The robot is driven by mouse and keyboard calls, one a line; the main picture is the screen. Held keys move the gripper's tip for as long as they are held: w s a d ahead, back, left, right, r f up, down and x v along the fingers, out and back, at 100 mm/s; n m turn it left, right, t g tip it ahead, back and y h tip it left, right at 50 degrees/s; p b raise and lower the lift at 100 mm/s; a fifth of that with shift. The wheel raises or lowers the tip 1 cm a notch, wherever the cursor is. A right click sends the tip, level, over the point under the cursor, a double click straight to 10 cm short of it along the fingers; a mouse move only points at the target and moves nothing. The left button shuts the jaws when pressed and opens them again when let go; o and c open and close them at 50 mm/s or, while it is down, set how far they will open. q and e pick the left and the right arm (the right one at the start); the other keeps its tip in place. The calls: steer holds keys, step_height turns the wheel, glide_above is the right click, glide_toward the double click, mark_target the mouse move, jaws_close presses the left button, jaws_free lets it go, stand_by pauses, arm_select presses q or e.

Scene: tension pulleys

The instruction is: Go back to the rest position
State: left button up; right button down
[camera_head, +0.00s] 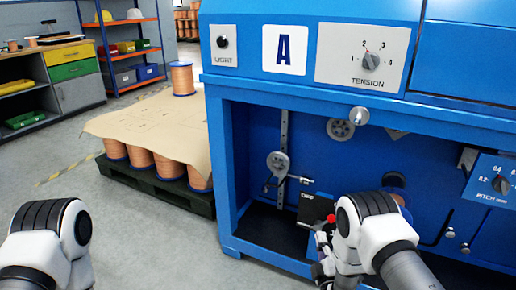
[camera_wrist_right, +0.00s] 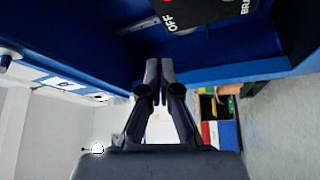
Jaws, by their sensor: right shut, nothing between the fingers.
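My right arm reaches in front of the open bay of the blue machine (camera_head: 225,170). Its gripper (camera_head: 323,272) hangs low at the bay's front edge, partly hidden behind my own wrist. In the right wrist view the two fingers of the right gripper (camera_wrist_right: 160,68) are together with nothing between them. A black switch box (camera_head: 310,208) with a red knob stands close beyond my right wrist; part of it, with the letters OFF, shows in the right wrist view (camera_wrist_right: 205,14). My left arm shows at the lower left, but its gripper is outside the picture.
A pallet (camera_head: 160,186) of copper spools under a brown sheet (camera_head: 150,125) stands left of the machine. A pulley (camera_head: 278,164) on a lever and a tension dial (camera_head: 370,62) are on the machine. The grey floor (camera_head: 140,240) between my left arm and the machine is clear.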

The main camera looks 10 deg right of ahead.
steer(key=s+f+m+g+y, duration=0.1)
steer(key=s+f+m+g, duration=0.2)
steer(key=s+f+g, duration=0.45)
steer(key=s+f+m+g, duration=0.3)
steer(key=s+f+g, duration=0.15)
steer(key=s, duration=0.65)
steer(key=s+a+f+m+g, duration=0.1)
steer(key=s+f+m+g, duration=0.2)
steer(key=s, duration=0.6)
steer(key=s+a+m+g, duration=0.1)
steer(key=s+m+g, duration=0.35)
steer(key=s, duration=0.45)
step_height(320, 180, up, 35)
steer(key=p, duration=3.5)
steer(key=shift+s+d+g+y, duration=0.2)
steer(key=shift+s+g+y, duration=0.1)
steer(key=shift+g+y, duration=0.1)
steer(key=shift+s+m, duration=0.1)
steer(key=shift+m, duration=0.15)
